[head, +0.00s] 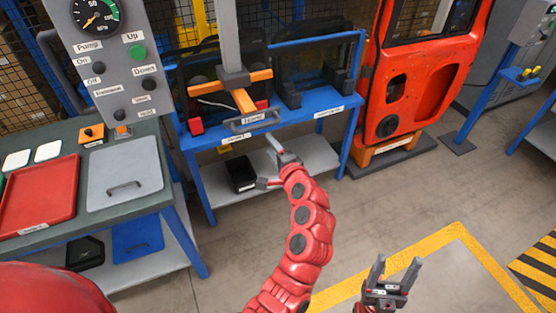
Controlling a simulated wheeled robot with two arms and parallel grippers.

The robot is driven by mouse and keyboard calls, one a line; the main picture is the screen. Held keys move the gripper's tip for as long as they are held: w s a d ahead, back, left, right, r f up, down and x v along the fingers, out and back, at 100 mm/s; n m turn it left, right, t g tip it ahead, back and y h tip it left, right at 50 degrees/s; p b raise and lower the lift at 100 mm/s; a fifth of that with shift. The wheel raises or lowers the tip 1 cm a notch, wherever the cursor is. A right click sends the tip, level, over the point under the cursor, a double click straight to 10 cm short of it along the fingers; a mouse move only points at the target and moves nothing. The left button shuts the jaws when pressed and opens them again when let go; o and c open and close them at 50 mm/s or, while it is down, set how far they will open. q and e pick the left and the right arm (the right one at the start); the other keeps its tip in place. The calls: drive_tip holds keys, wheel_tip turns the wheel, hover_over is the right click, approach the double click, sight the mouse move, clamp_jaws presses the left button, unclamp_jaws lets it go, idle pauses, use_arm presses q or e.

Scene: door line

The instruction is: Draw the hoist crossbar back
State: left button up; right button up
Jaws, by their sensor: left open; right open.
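The hoist hangs on a grey vertical post (229,38) above the blue bench. An orange crossbar (243,98) with orange side arms is at its lower end. A grey bar handle (252,120), with a small label that seems to read "Hoist", sits at the near end of the orange piece. My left gripper (263,161) is open and empty, in front of and below the grey handle, apart from it. My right gripper (398,262) is open and empty over the floor at lower right, far from the hoist.
A control panel (110,60) with gauge and buttons stands at upper left. Below it, a green-topped table (75,135) carries a red tray (38,195) and a grey lid (124,172). An orange-red door (418,75) stands right of the blue bench (310,100). Floor in front is clear.

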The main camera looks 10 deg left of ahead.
use_arm(q)
drive_tip(key=shift+b+v, duration=0.35)
drive_tip(key=shift+v, duration=1.7)
